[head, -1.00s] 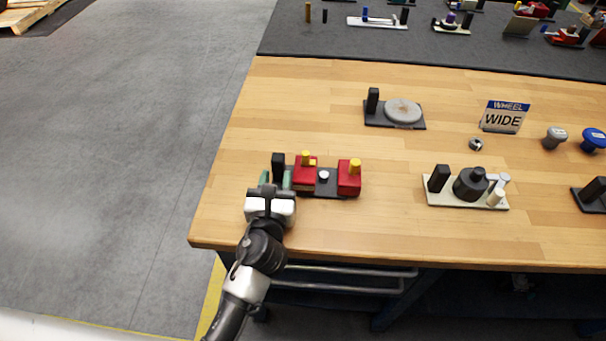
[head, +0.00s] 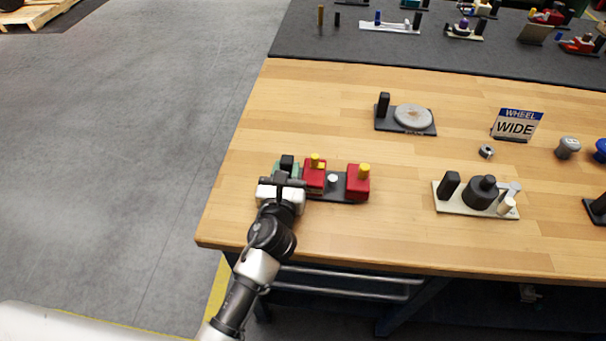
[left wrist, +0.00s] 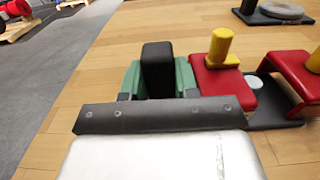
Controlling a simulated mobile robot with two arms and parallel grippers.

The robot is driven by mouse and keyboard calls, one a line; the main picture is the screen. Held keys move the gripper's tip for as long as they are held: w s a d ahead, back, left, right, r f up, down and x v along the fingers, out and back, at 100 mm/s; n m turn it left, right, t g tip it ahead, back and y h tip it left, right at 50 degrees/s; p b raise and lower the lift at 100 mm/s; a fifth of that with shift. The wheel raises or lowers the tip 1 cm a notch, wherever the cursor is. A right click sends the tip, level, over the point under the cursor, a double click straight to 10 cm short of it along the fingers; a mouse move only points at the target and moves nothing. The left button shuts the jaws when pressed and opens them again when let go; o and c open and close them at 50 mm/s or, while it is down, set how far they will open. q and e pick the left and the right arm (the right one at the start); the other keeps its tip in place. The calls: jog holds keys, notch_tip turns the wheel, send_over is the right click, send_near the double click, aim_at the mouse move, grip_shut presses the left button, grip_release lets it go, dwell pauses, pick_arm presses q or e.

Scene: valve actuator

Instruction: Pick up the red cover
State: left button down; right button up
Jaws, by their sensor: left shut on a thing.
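Two red blocks with yellow knobs sit on a small dark base plate (head: 342,194) near the table's front left. The left red block (head: 314,178) is beside a black upright post (head: 287,160); the right red block (head: 357,186) is at the plate's other end. My left gripper (head: 286,170) is shut on the black post, with its green fingers on either side. In the left wrist view the post (left wrist: 158,68) stands between the fingers, and the left red block (left wrist: 217,78) is just right of them, apart. My right gripper is out of view.
A pale fixture (head: 450,201) with a black post and round black part stands to the right. A plate with a grey disc (head: 413,117) lies behind. A WHEEL WIDE sign (head: 516,126) and a nut (head: 486,151) are farther right. Wood left of the post is clear.

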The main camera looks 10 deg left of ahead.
pick_arm(q)
notch_tip(320, 180, up, 9)
jog(key=shift+f, duration=4.1)
jog(key=shift+f, duration=0.6)
jog(key=shift+r, duration=0.35)
jog(key=c, duration=0.8)
grip_release()
jog(key=shift+s, duration=0.1)
jog(key=shift+s+f, duration=0.1)
jog(key=shift+s, duration=0.15)
jog(key=s, duration=1.1)
jog(key=shift+s, duration=0.2)
